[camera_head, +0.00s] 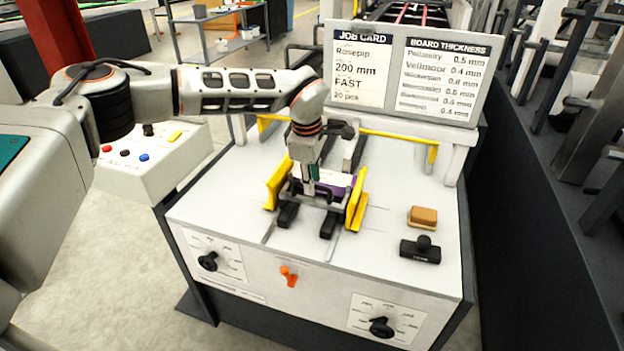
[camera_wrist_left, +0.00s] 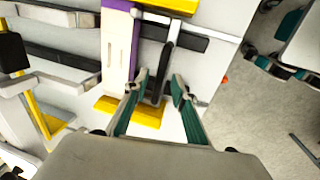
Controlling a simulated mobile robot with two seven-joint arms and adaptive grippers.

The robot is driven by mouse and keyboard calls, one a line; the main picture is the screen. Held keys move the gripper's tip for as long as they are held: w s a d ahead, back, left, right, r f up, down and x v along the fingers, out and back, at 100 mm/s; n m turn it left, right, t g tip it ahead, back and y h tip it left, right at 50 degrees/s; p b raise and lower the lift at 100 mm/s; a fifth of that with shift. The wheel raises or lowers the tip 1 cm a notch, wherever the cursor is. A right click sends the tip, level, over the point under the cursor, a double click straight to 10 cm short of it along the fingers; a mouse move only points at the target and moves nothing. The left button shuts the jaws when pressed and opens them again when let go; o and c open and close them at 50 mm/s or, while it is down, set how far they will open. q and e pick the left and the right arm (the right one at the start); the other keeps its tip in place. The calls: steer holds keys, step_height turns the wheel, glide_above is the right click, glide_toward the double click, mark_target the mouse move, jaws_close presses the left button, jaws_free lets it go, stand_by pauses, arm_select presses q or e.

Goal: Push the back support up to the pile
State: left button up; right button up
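The pile (camera_wrist_left: 118,50), white on top with purple edges, lies between two yellow side guides (camera_head: 277,184); part of it shows in the head view (camera_head: 338,180), behind my gripper. The back support shows in the wrist view as a dark upright bar (camera_wrist_left: 172,42) just right of the pile, with a narrow gap between. In the head view, black feet (camera_head: 328,226) show in front of the pile. My left gripper (camera_head: 310,189) points down at the support. Its fingers, also in the wrist view (camera_wrist_left: 163,84), are apart, one on each side of the dark bar; contact is unclear. My right gripper is not in view.
The job card board (camera_head: 405,75) stands behind. A button box (camera_head: 150,160) is at left.

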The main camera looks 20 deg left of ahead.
arm_select(q)
steer(key=shift+f, duration=0.15)
jaws_close()
steer(key=shift+w+p, duration=0.2)
steer(key=shift+p, duration=0.2)
steer(key=shift+w, duration=0.1)
jaws_free()
step_height(320, 180, up, 12)
steer(key=s, duration=0.2)
steer(key=shift+s, duration=0.2)
